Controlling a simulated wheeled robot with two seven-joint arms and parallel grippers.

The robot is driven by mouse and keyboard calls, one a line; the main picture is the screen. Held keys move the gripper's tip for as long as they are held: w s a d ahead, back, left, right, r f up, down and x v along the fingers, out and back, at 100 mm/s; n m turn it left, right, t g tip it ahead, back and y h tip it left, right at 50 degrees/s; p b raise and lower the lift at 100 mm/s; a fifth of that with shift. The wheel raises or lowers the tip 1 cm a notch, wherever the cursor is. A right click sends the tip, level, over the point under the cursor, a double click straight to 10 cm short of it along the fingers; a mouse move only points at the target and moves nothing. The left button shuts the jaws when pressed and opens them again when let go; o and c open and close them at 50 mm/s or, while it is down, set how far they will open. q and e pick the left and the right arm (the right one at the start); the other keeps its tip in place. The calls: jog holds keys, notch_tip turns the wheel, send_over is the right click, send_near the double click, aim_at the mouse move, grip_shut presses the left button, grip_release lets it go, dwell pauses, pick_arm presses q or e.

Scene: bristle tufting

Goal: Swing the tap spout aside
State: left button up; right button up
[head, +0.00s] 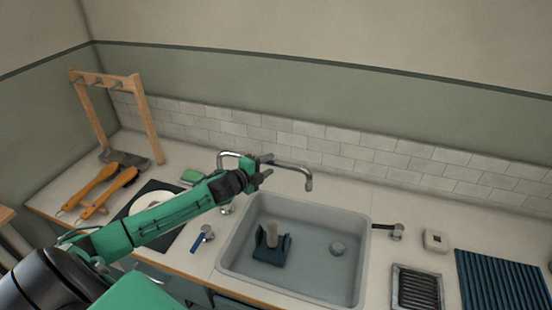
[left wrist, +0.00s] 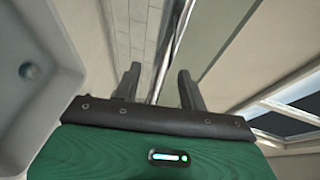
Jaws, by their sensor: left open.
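The tap spout (head: 296,168) is a shiny metal tube behind the sink (head: 361,242). It runs to the right and its tip bends down over the back of the basin. My left gripper (head: 267,169) is open at the spout, around the middle of its length, and hides part of the tube. In the left wrist view a thin shiny bar, seemingly the spout (left wrist: 168,50), lies between the two open fingers of the left gripper (left wrist: 160,80). I cannot tell whether a finger touches it. My right gripper is not in view.
A blue-handled lever (head: 203,238) and a black-handled lever (head: 388,228) flank the sink. A tiled wall (head: 330,146) is behind.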

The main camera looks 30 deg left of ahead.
pick_arm(q)
jog(key=shift+p+x, duration=0.65)
jog(key=shift+x, duration=1.65)
grip_shut()
